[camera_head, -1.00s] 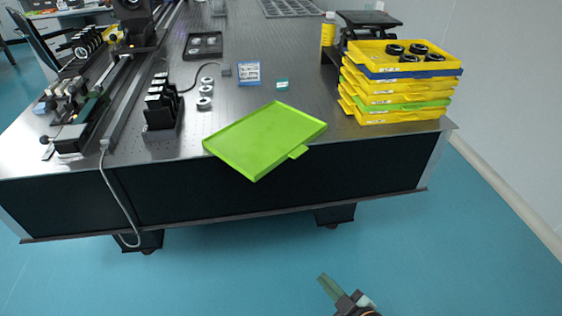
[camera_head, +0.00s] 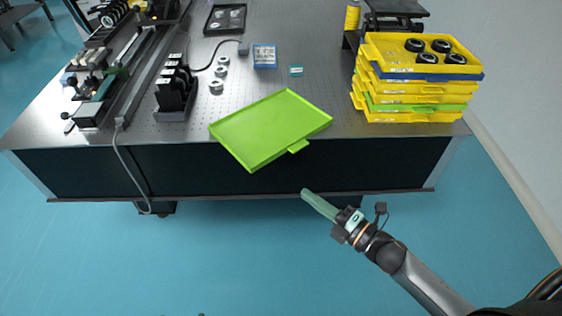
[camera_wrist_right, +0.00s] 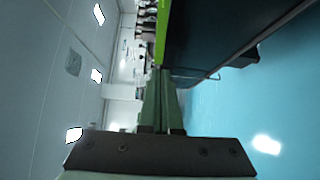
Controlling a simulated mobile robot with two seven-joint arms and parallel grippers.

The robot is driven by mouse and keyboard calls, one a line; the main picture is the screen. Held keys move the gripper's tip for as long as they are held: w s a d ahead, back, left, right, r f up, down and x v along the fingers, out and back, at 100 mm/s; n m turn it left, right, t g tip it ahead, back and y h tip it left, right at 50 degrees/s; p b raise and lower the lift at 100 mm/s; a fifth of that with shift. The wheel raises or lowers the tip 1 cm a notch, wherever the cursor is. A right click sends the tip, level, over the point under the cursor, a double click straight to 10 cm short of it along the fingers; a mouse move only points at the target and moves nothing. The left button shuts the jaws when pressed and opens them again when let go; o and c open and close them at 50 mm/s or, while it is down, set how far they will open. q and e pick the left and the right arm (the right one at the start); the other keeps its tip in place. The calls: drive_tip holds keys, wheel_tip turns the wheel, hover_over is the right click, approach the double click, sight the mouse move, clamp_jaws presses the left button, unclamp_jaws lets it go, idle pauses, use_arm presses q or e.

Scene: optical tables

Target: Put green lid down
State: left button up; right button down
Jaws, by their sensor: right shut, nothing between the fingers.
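The green lid (camera_head: 268,128) is a flat, shallow tray with a raised rim and a small tab (camera_head: 298,146). It lies at an angle on the front part of the optical table, with its front corner and tab reaching past the front edge. A strip of its green edge also shows in the right wrist view (camera_wrist_right: 162,30). My right gripper (camera_head: 306,193) is shut and empty, in front of the table and apart from the lid. Its green fingers show together in the right wrist view (camera_wrist_right: 160,85). My left gripper cannot be made out.
A stack of yellow, blue and green trays (camera_head: 415,100) stands at the table's right front corner, with several black rings on top. Black holders (camera_head: 175,92) and a rail (camera_head: 145,75) are on the left. A blue-and-white box (camera_head: 264,56) lies behind the lid.

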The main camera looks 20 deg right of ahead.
approach(272, 158)
drive_tip(key=w+a, duration=0.2)
drive_tip(key=a, duration=0.2)
drive_tip(key=w, duration=0.3)
drive_tip(key=shift+d+f, duration=0.1)
drive_tip(key=shift+d, duration=0.2)
drive_tip(key=shift+w+d, duration=0.1)
drive_tip(key=shift+w, duration=0.25)
